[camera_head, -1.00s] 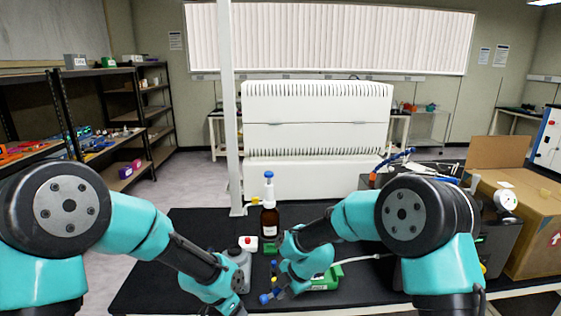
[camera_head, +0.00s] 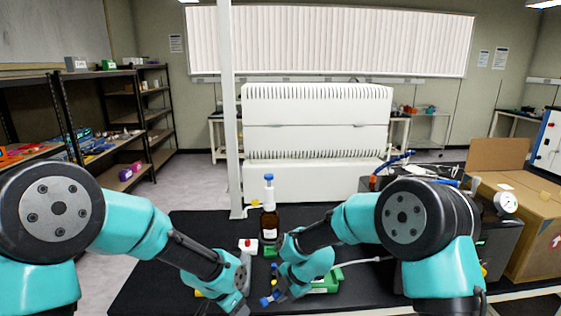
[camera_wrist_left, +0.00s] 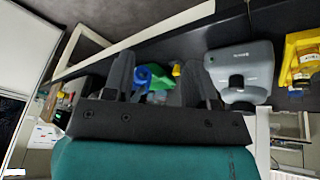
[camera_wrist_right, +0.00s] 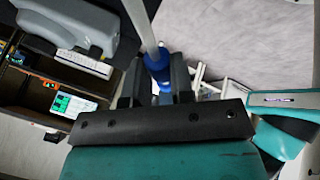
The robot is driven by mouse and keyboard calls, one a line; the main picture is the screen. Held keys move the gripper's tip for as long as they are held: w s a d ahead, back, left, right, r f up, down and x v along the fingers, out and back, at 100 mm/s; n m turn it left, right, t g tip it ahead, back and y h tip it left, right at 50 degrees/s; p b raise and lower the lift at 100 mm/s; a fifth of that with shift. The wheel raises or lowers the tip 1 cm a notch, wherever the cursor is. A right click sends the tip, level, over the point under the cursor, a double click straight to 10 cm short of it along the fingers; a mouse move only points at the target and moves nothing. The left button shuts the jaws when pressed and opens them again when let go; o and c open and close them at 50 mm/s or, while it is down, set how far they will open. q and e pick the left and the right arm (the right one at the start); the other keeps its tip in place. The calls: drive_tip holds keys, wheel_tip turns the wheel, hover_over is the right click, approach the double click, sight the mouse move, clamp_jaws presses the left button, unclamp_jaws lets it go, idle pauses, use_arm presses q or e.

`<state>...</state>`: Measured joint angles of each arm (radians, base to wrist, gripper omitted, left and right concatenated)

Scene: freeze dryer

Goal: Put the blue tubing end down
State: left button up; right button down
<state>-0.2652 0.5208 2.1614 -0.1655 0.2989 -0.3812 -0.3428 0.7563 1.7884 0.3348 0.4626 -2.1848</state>
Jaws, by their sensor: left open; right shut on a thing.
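The blue tubing end (camera_head: 266,300) is in my right gripper (camera_head: 275,296), low over the front of the black bench. In the right wrist view, the blue piece (camera_wrist_right: 158,64) sits between the fingers, with a pale tube running up from it. My left gripper (camera_wrist_left: 158,80) is open and empty. In the head view, it is close to the left of the right gripper, and its fingertips are hidden. The left wrist view shows a blue ring-like piece (camera_wrist_left: 152,74) and a green thing (camera_wrist_left: 157,97) beyond the open fingers.
A grey container (camera_wrist_left: 240,68) and a yellow holder (camera_wrist_left: 298,55) are near the left gripper. A cardboard box (camera_head: 528,215) is far right.

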use_arm(q)
drive_tip(key=s+a+f+n+g, duration=0.1)
drive_tip(key=s+a+f+n, duration=0.4)
drive_tip(key=s+f, duration=0.55)
drive_tip(key=s+a+f+n, duration=0.5)
drive_tip(key=s+f+n, duration=0.15)
drive_tip(key=f, duration=0.75)
drive_tip(key=w+d+r+m, duration=0.3)
drive_tip(key=w+r+m, duration=0.1)
drive_tip(key=w+r, duration=0.3)
drive_tip(key=w+d+r+m, duration=0.3)
drive_tip(key=w+r+m, duration=0.1)
drive_tip(key=w+r, duration=0.25)
drive_tip(key=w+d+r+m, duration=0.2)
drive_tip(key=d+r+m, duration=0.1)
drive_tip(key=r, duration=0.7)
drive_tip(key=w+d+r+m+t, duration=0.1)
drive_tip(key=w+d+r+m, duration=0.1)
drive_tip(key=r, duration=0.8)
drive_tip(key=shift+w+d+m, duration=0.4)
drive_tip(key=shift+d+m, duration=0.15)
drive_tip(key=shift+d, duration=0.35)
